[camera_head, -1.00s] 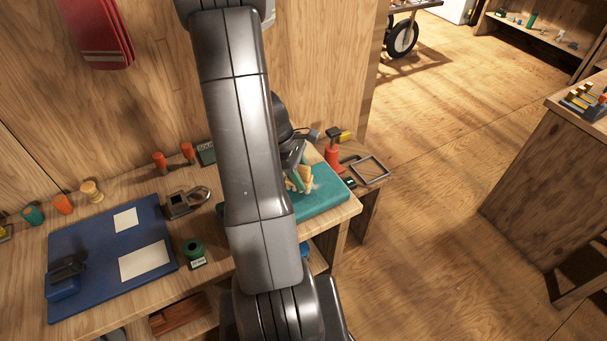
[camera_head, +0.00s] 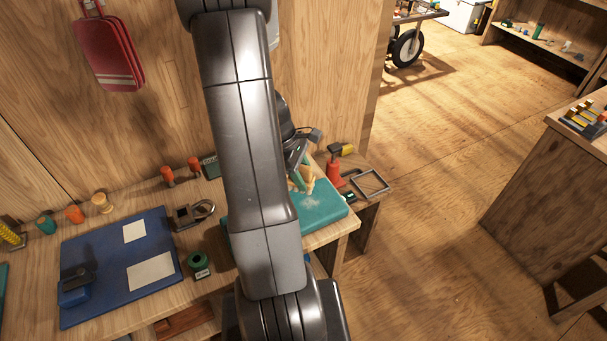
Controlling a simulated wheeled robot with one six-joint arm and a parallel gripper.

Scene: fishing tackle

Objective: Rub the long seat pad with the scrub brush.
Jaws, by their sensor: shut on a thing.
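The long seat pad (camera_head: 318,208) is a teal slab lying at the right end of the wooden bench, partly hidden behind my arm. A pale, whitish patch shows on its top. My arm hides the pad's left part and some of the gripper.
A blue mat (camera_head: 105,292) with white cards lies on the bench at left. A padlock-like metal piece (camera_head: 193,214), a green spool (camera_head: 198,265) and orange corks (camera_head: 194,167) stand near my arm. A red bottle (camera_head: 334,173) and a metal frame (camera_head: 369,184) sit beyond the pad.

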